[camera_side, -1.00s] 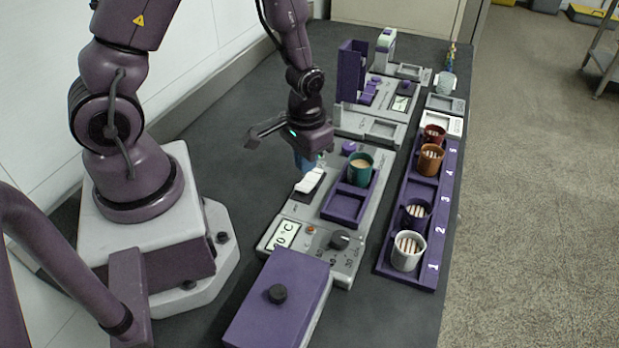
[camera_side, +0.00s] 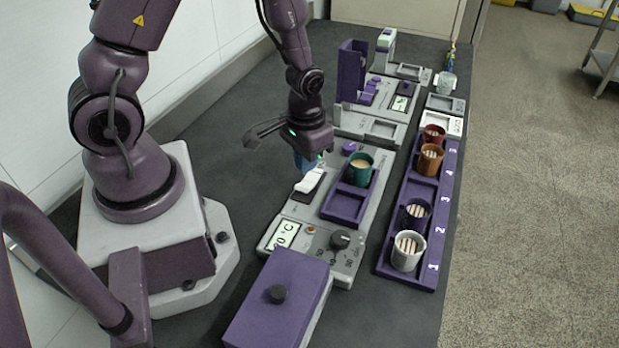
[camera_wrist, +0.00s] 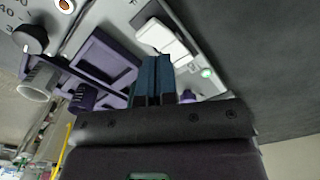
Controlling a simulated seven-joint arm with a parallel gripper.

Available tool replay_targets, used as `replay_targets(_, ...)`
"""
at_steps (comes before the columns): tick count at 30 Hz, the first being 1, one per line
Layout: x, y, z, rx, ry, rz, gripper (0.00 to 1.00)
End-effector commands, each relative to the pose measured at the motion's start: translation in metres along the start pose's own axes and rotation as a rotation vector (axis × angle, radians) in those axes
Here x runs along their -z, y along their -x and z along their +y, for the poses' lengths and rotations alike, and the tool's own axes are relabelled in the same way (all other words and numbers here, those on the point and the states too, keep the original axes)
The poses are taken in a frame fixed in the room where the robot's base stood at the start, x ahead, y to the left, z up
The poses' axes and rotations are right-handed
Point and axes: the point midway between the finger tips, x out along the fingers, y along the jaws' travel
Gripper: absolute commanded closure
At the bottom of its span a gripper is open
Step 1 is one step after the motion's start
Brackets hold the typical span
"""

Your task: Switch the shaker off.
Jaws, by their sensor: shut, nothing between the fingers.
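The shaker appears to be the grey unit (camera_side: 276,262) with a display, a dial (camera_side: 340,240) and a purple two-compartment tray (camera_side: 345,206). A teal cup (camera_side: 358,171) with a tan content stands in the tray's far compartment. A white rocker switch (camera_side: 309,182) sits in a dark frame left of the tray; it also shows in the wrist view (camera_wrist: 165,42). My gripper (camera_side: 304,164) is shut and empty just above and beyond the switch. Its blue fingertips (camera_wrist: 154,60) overlap the switch's near end in the wrist view. I cannot tell whether they touch it.
A purple box with a black knob (camera_side: 278,294) stands in front. A numbered purple rack (camera_side: 420,190) with several cups runs along the right. Another unit with a tall purple holder (camera_side: 351,72) stands behind. The dark bench is clear left of the shaker.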

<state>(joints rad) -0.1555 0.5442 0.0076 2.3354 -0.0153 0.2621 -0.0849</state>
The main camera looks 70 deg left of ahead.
Motion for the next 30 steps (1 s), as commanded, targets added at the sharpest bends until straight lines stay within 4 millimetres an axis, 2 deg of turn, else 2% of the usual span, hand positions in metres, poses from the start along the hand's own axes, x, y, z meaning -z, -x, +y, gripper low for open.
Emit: replay_targets(30, 0.0003, -0.0095, 0.0, 0.0, 0.0, 0.0, 1.0)
